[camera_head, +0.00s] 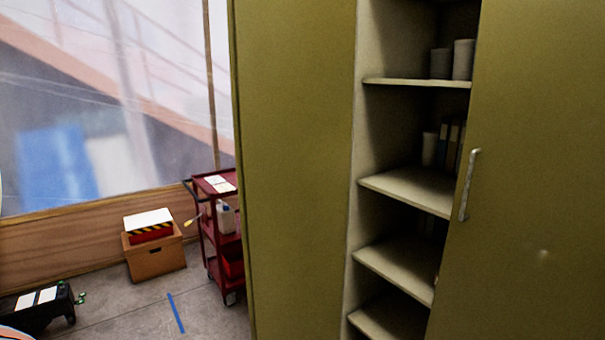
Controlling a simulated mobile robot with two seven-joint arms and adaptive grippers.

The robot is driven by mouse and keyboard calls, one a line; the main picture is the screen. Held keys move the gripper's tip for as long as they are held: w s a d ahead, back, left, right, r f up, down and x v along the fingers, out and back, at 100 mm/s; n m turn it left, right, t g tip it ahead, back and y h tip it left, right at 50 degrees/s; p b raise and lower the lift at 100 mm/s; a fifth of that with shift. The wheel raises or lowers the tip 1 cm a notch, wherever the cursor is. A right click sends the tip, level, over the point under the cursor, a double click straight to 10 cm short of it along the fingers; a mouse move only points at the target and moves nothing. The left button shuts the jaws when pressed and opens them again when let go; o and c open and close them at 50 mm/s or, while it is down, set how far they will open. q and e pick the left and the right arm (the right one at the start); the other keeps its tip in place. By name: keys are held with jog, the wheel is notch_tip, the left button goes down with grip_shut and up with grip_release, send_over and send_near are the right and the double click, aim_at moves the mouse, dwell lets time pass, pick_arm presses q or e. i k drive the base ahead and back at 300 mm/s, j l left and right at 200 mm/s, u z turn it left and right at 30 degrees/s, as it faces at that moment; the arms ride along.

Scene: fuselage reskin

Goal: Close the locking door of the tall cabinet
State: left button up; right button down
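The tall olive-green cabinet fills the middle and right of the head view. Its left door (295,170) stands swung open toward me, with its broad face in view. Its right door (535,190) covers the right part of the opening and carries a metal bar handle (469,185) near its left edge. Between the doors the pale inside shows, with several shelves (408,190). I cannot tell whether the right door is fully shut. Neither of my grippers is in view, and nothing touches the doors in this picture.
Cups (463,60) and binders (450,143) stand on the shelves. A red cart (222,235) stands left of the cabinet. A cardboard box (155,258) sits by the wooden wall base, and a black case (38,308) lies at lower left. Grey floor (145,305) between them is clear.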

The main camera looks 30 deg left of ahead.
aim_at(292, 66)
jog(key=i+j+z, duration=0.25)
jog(key=j, duration=0.55)
jog(key=i+j+z, duration=0.2)
jog(key=j, duration=0.6)
jog(key=j+z, duration=0.25)
jog(key=j, duration=0.6)
jog(key=j+z, duration=0.2)
jog(key=j, duration=0.65)
jog(key=k+j+z, duration=0.1)
jog(key=j+z, duration=0.15)
jog(key=j, duration=0.55)
jog(key=k+j+z, duration=0.2)
jog(key=j, duration=0.65)
